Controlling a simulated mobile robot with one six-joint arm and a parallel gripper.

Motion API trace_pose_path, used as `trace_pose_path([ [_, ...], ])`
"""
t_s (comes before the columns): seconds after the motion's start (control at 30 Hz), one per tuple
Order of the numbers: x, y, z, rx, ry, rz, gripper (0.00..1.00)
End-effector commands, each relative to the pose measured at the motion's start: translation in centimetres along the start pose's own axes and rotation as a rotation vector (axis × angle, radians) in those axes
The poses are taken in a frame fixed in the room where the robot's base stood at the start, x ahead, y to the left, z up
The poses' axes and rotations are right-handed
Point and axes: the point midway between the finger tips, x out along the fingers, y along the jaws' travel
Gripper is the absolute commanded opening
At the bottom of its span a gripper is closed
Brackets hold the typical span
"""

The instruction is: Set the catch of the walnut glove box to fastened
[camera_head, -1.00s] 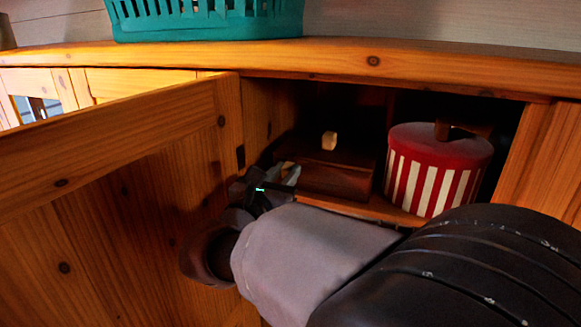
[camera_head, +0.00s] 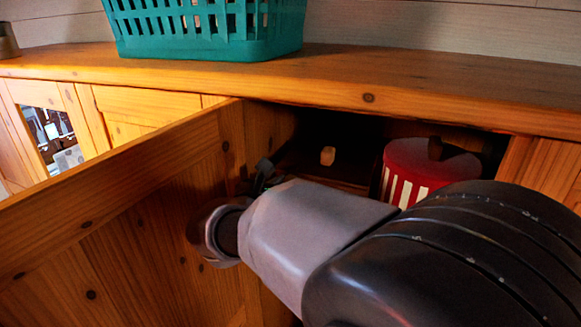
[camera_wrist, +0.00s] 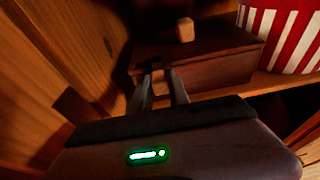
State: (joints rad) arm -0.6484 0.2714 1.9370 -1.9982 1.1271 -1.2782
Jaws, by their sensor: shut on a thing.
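The walnut glove box (camera_wrist: 222,66) is a dark brown box with a pale knob on its lid, standing inside the open cupboard. In the head view, the pale knob (camera_head: 327,156) shows, but my arm hides most of the box. In the wrist view, my gripper (camera_wrist: 161,80) is at the left part of the box's front. Its two fingers are close together around a small pale piece, which looks like the catch (camera_wrist: 158,74). The fingers hide most of this piece, so its setting cannot be told.
A red-and-white striped round tin (camera_head: 425,168) stands right of the box; it also shows in the wrist view (camera_wrist: 283,30). The open wooden door (camera_head: 130,190) is close left of my arm. The cabinet top (camera_head: 420,88) overhangs the opening and bears a teal basket (camera_head: 205,30).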

Motion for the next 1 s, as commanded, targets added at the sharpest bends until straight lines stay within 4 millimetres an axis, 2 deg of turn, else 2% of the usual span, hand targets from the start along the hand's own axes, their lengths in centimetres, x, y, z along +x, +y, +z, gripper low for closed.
trace_pose_path([
  [0.03,0.0,0.0,0.0,0.0,0.0,0.0,0.27],
  [0.1,0.0,0.0,0.0,0.0,0.0,0.0,0.41],
  [0.13,0.0,0.0,0.0,0.0,0.0,0.0,0.44],
  [0.43,-0.1,0.0,0.0,0.0,-0.001,0.0,0.44],
  [0.53,-1.1,0.1,0.0,0.0,-0.003,0.002,0.44],
  [0.67,-4.3,0.2,-0.1,0.003,-0.004,0.006,0.44],
  [0.9,-12.2,0.1,-0.2,0.002,-0.001,0.007,0.44],
  [1.0,-14.8,0.1,-0.1,0.001,0.0,0.005,0.44],
])
